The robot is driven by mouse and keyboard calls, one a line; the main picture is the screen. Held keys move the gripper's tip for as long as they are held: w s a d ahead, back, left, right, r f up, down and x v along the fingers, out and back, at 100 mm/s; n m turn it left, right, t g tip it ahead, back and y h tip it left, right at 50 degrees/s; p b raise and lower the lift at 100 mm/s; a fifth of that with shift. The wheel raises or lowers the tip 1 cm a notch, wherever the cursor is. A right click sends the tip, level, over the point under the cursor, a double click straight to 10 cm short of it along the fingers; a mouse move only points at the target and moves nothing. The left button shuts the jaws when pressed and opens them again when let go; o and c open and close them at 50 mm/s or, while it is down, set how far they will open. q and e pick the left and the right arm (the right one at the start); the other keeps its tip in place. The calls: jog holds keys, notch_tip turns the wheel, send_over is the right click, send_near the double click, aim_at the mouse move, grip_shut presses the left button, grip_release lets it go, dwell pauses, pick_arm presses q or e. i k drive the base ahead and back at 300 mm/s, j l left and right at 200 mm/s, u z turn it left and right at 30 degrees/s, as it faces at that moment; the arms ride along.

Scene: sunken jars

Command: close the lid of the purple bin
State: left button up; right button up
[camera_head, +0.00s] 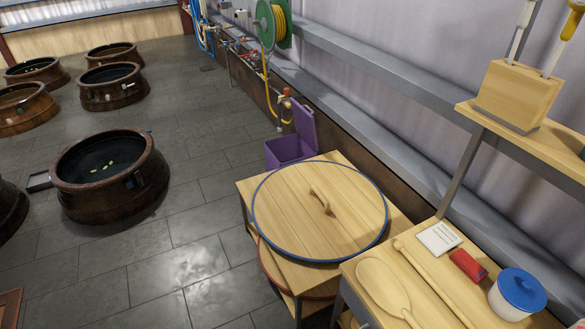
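The purple bin (285,152) stands on the floor near the wall, just behind the wooden table with the round lid. Its purple lid (305,127) is raised and stands open at the bin's right side. The lower front of the bin is partly hidden by the table. Neither of my grippers shows in the view.
A round wooden jar lid (318,211) with a blue rim lies on the wooden table (248,190). A second table holds a paddle (385,287), a red box (468,265) and a blue-lidded pot (518,293). Brown sunken jars (108,200) stand left. Tiled floor between is clear.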

aim_at(305, 122)
jog(key=i+j+z, duration=0.1)
jog(key=i+j, duration=0.15)
jog(key=i+j+z, duration=0.1)
jog(key=j, duration=0.25)
jog(key=i+j, duration=0.3)
jog(key=i+j+z, duration=0.15)
jog(key=j, duration=0.2)
jog(key=i+j+z, duration=0.1)
jog(key=i+j, duration=0.15)
jog(key=j, duration=0.15)
jog(key=i+j+z, duration=0.1)
jog(key=j, duration=0.25)
jog(key=i+j, duration=0.25)
jog(key=j, duration=0.15)
jog(key=i+j+z, duration=0.15)
jog(key=j, duration=0.2)
